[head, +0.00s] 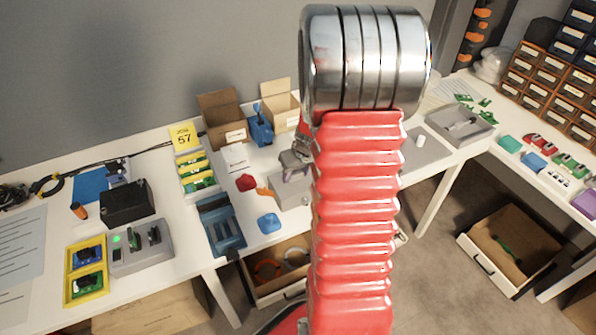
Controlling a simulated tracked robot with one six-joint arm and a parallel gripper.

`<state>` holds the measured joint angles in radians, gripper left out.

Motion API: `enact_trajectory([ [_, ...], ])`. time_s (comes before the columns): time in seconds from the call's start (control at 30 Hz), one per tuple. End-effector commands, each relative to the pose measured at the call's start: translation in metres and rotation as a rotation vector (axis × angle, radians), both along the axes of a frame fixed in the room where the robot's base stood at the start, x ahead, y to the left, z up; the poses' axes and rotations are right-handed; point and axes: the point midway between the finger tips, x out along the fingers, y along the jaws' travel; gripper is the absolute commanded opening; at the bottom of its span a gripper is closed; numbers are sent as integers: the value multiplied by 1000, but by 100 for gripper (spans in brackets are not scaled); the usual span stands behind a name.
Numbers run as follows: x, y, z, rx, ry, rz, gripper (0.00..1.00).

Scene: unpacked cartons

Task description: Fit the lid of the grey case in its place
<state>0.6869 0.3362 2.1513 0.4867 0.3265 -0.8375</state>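A low grey box (292,194), which may be the grey case, stands on the table left of my arm. My arm covers its right part. Just above it is a small grey part with two short prongs and a purple edge (294,164), close to the arm. It may be the end of my gripper, but its fingers are too small and too covered to read. I cannot make out a separate lid with certainty. A shallow grey tray (478,132) with small items in it lies on the right table.
Blue racks, a blue block (268,222), a red piece (246,182), a yellow tray (86,275) and a black box (126,204) lie on the left table. Open cartons (222,118) stand behind. An open drawer (512,247) is low at right. My arm blocks the middle.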

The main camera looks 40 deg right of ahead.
Motion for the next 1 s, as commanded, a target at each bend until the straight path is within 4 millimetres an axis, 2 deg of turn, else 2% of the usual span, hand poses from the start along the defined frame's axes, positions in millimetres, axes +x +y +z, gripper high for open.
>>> enact_trajectory([
  [0.03, 0, 0, 0, 0, -1, 0, 49],
  [0.27, 0, 0, 1, -1, -1, 1, 65],
  [0.67, -1, 0, 5, -2, -1, 1, 65],
  [1.0, -14, 3, 37, -2, -3, 1, 65],
])
